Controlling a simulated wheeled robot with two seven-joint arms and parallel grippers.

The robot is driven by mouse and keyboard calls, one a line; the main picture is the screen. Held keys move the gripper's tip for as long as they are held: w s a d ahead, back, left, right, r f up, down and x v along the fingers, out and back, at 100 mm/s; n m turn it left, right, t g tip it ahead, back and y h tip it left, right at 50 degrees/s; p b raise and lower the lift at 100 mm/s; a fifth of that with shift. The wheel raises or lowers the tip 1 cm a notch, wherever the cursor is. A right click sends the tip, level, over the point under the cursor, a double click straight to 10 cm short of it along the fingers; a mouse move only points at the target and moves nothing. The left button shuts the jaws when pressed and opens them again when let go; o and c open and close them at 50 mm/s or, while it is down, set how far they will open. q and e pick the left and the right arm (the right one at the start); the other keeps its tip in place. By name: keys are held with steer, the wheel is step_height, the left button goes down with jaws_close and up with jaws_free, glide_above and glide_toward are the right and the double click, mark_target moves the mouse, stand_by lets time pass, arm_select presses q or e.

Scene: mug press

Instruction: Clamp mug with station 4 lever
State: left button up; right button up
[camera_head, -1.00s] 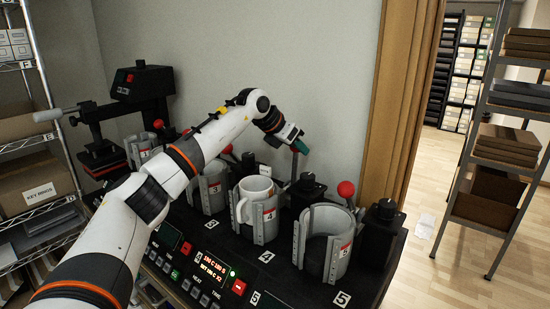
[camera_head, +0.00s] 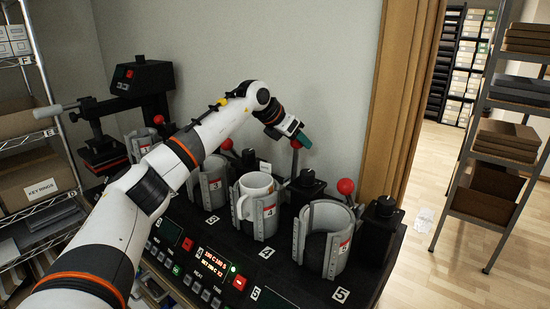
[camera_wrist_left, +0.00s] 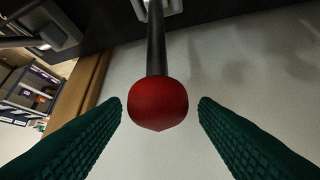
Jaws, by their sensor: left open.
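A white mug (camera_head: 243,207) stands upright inside the grey curved clamp pad (camera_head: 268,222) of station 4, its handle toward the left. The station 4 lever (camera_head: 295,161) is a dark upright shaft behind the mug. Its red ball knob (camera_wrist_left: 158,104) shows in the left wrist view, with the shaft (camera_wrist_left: 156,40) beyond it. My left gripper (camera_head: 301,139) is at the top of this lever and hides the knob in the head view. Its two green fingers are open, one on each side of the knob, with visible gaps. My right gripper is not in view.
Station 5 (camera_head: 325,240) stands empty to the right, with its red-knobbed lever (camera_head: 346,187). Station 3 (camera_head: 210,188) is to the left, near my forearm. A control panel (camera_head: 212,264) lies in front. The wall is close behind the levers.

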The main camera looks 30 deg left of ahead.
arm_select(q)
steer(key=r+p, duration=0.2)
steer(key=r, duration=0.1)
steer(key=s+r+p, duration=0.1)
steer(key=r, duration=0.1)
steer(key=shift+a+r, duration=0.15)
steer(key=shift+a, duration=0.1)
steer(key=shift+s, duration=0.1)
steer(key=v, duration=0.6)
steer(key=shift+p, duration=0.3)
stand_by(0.4)
